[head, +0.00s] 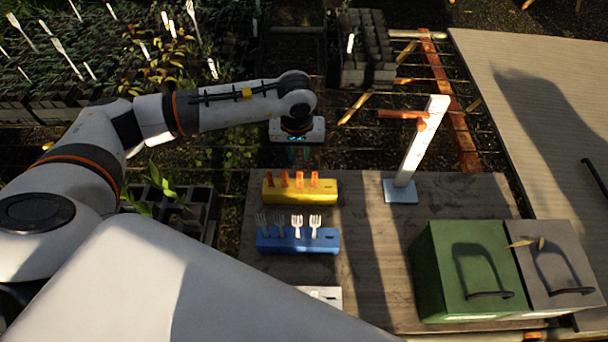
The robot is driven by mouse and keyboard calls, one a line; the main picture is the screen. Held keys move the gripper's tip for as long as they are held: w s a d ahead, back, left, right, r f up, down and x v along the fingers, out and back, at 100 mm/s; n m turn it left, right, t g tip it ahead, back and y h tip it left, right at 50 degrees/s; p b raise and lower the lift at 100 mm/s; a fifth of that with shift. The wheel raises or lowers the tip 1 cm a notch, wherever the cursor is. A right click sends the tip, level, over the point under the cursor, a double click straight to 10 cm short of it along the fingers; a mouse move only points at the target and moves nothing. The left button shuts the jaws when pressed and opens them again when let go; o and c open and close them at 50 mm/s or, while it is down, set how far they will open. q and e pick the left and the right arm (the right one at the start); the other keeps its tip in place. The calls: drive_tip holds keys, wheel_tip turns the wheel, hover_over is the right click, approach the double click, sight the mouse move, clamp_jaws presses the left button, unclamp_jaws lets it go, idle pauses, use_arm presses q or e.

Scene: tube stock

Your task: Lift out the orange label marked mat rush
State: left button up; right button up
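Several orange labels (299,180) stand upright in a row in a yellow block (330,191) on the table. Their markings are too small to read, so I cannot tell which one says mat rush. My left gripper (298,153) comes in from the left and hangs just behind the yellow block, above and apart from the labels. Its two small dark teal fingertips show with a gap between them, and nothing shows in the gap. My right gripper is not in view.
A blue block (297,245) with several white forks stands in front of the yellow block. A white post (413,155) with an orange arm stands right of them. A green box (440,280) and a grey box (548,260) fill the right front. Bare wood lies between.

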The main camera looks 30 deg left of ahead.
sight(300, 173)
use_arm(q)
drive_tip(key=f+p, duration=0.1)
drive_tip(key=f, duration=0.2)
drive_tip(key=f+p, duration=0.1)
drive_tip(key=f, duration=0.1)
drive_tip(key=shift+w+a+f, duration=0.1)
drive_tip(key=shift+w+f, duration=0.1)
drive_tip(key=shift+f, duration=0.2)
drive_tip(key=f, duration=0.1)
drive_tip(key=f+p, duration=0.1)
drive_tip(key=f, duration=0.1)
drive_tip(key=shift+w+f+p, duration=0.15)
drive_tip(key=shift+w+p, duration=0.1)
drive_tip(key=shift+p, duration=0.1)
drive_tip(key=shift+w+f, duration=0.1)
drive_tip(key=shift+f, duration=0.45)
clamp_jaws()
